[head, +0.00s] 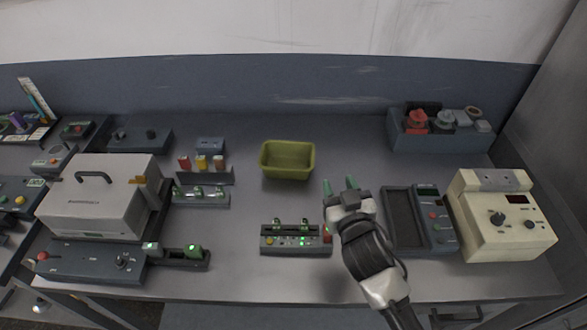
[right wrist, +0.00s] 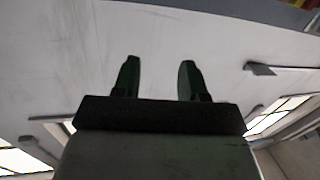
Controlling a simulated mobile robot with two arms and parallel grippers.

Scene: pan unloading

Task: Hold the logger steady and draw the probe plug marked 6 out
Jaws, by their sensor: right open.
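A low grey unit (head: 296,240), which looks like the logger, sits near the front middle of the bench. Its face has small buttons and lit green lamps, and dark upright parts that may be plugs stand along its back. No number 6 is readable, so I cannot tell which is the marked plug. My right gripper (head: 340,186) is open and empty above the bench, to the right of and beyond the unit, not touching it. My left gripper is not in view.
A green bin (head: 287,160) stands behind the unit. Right are a dark panelled device (head: 419,220), a cream box with a knob (head: 502,215) and a blue bin (head: 440,140). Left are a grey case (head: 100,205) and small racks (head: 203,198).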

